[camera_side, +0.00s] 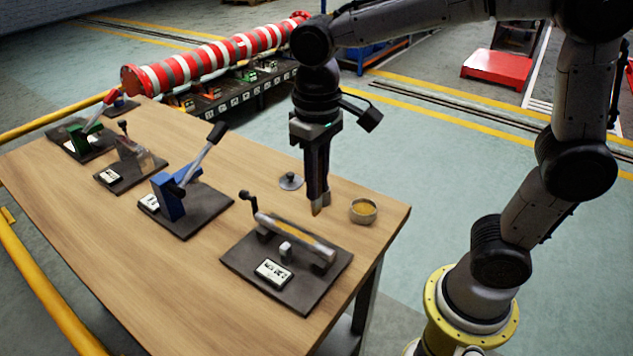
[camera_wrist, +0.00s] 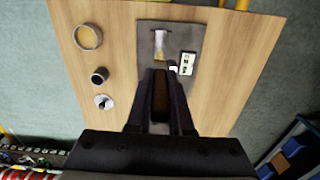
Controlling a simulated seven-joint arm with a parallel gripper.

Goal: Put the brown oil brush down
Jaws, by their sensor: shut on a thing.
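My gripper (camera_side: 316,196) points straight down over the right end of the wooden table. It is shut on the brown oil brush (camera_side: 316,211), whose brown tip sticks out below the fingers. In the wrist view the brush (camera_wrist: 160,95) shows as a brown strip between the two dark fingers (camera_wrist: 161,82). The tip appears to be above the far edge of the nearest dark plate; I cannot tell its exact height. Most of the brush is hidden by the fingers.
A round dish with yellowish contents (camera_side: 363,211) stands right of the gripper. A small knobbed metal piece (camera_side: 290,181) stands left. A small black round thing (camera_wrist: 99,75) lies between them in the wrist view. The nearest dark plate (camera_side: 310,292) bears a lever device. Bare wood (camera_side: 180,275) lies left.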

